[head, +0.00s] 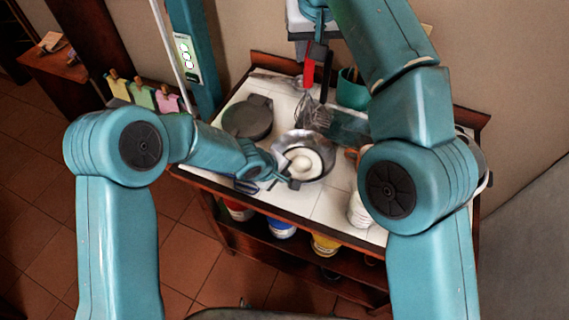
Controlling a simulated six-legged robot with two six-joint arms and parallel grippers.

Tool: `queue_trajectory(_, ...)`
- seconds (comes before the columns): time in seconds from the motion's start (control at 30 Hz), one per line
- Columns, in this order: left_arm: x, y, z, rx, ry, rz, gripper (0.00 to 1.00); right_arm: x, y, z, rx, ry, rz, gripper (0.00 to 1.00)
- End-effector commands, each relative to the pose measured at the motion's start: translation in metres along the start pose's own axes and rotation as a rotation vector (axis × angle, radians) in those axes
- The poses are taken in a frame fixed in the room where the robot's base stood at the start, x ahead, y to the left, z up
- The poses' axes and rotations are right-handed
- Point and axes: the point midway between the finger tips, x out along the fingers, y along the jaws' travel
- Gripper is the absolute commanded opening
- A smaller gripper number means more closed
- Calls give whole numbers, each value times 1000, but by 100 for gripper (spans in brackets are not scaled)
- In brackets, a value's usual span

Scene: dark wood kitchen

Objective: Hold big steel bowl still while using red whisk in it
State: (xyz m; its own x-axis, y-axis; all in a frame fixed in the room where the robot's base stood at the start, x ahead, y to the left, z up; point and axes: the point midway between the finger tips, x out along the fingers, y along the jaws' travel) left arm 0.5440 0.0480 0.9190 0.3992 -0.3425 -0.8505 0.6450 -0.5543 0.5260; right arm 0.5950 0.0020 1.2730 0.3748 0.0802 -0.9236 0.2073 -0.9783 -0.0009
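The big steel bowl (322,139) stands on the white counter and holds a pale mound of contents. My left gripper (284,177) is at the bowl's near left rim. The fingers are small and overlap the rim, so I cannot tell whether they are closed on it. The red whisk (308,72) hangs upright with its wires down, behind the bowl in the picture. My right gripper (310,47) is at the top of its red handle and appears shut on it.
A dark round lidded pan (248,117) sits left of the bowl. A green container (352,90) stands at the back. A white stack (359,210) is at the front right. Bare counter (310,200) lies in front of the bowl.

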Motion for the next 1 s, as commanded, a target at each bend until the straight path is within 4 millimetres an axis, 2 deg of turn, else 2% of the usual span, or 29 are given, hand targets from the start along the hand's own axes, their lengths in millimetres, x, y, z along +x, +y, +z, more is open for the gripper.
queue_trajectory(0.33, 0, -1, 0, -1, 0, -3, 0, -1, 0, 0, 7, 16, -7, 0)
queue_trajectory(0.67, 0, -1, 0, -1, 0, -3, 0, 2, -4, -11, 27, 39, -13, 0)
queue_trajectory(1.0, 0, -1, 0, -1, 0, -4, 0, 26, -17, -19, 24, 64, -30, 0)
